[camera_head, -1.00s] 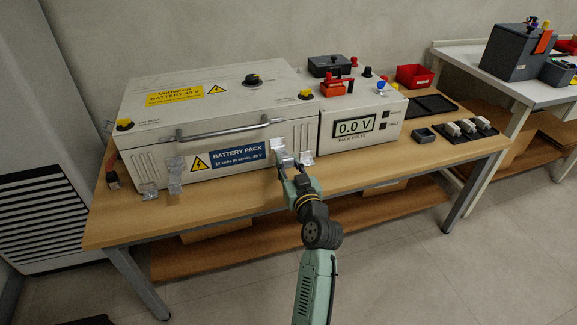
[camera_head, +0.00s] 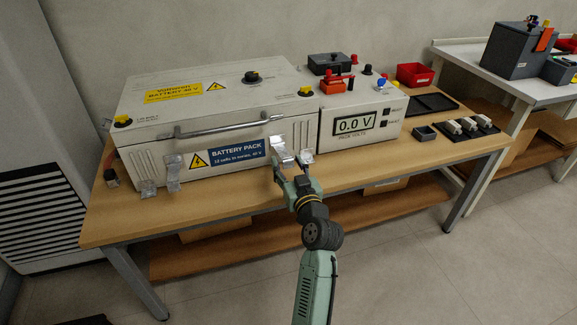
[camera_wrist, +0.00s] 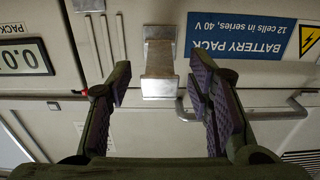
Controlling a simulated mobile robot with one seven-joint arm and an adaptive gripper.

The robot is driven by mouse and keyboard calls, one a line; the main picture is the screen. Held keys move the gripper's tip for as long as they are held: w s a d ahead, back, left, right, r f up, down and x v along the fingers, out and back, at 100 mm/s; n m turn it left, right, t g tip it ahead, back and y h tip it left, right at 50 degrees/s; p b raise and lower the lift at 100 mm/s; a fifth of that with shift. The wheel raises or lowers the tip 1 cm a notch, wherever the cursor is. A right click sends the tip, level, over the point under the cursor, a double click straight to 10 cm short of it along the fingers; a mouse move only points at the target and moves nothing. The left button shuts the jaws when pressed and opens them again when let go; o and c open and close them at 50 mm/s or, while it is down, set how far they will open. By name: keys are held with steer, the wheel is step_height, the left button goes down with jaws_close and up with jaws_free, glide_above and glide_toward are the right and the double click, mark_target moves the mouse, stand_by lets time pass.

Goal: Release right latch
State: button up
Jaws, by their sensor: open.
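The right latch (camera_head: 281,153) is a metal strip on the front of the white battery pack (camera_head: 220,90), right of the blue label. In the wrist view the latch (camera_wrist: 159,65) shows upside down between my fingers, with a bright end plate towards the lid handle. My gripper (camera_head: 292,165) is open in front of it; in the wrist view a finger (camera_wrist: 161,80) stands apart on each side, with gaps to the metal. A second shiny metal piece (camera_head: 307,157) shows by the right finger. The left latch (camera_head: 173,172) hangs on the pack's front left.
The lid handle (camera_head: 215,128) runs across the pack's front. A meter box (camera_head: 355,125) reading 0.0 V stands close on the right. The wooden table's front strip (camera_head: 225,195) is mostly clear.

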steer(key=v, duration=1.2)
steer(key=shift+a+r, duration=0.1)
